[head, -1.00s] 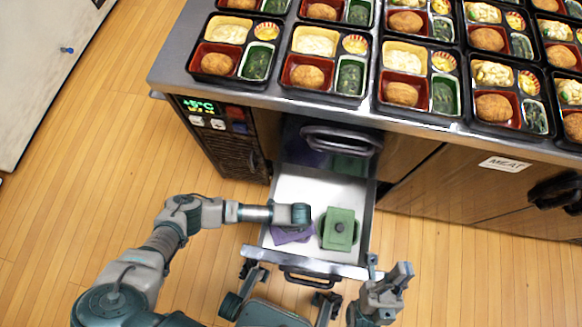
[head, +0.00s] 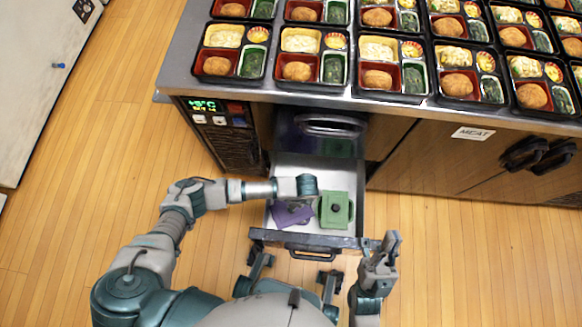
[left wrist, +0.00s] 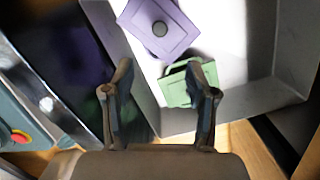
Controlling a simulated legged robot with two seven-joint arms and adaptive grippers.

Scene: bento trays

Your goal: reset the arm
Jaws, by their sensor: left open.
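My left gripper (left wrist: 160,88) is open and empty in the left wrist view, its two fingers well apart. It is over the open drawer (head: 350,180); in the head view its fingers are hidden under the wrist. A purple lidded box (left wrist: 160,12) with a dark round knob lies in the drawer, and it also shows in the head view (head: 290,216). A green lidded box (left wrist: 175,92) lies beside it, partly behind a finger in the wrist view; it also shows in the head view (head: 337,212). My right gripper (head: 381,246) is right of the drawer front, its fingers apart, empty.
The drawer front with a dark handle (head: 312,254) sticks out over the wooden floor (head: 480,285). The counter (head: 175,65) above carries several filled bento trays (head: 311,60). A cabinet labelled MEAT (head: 473,133) is at right. Floor at left and right is clear.

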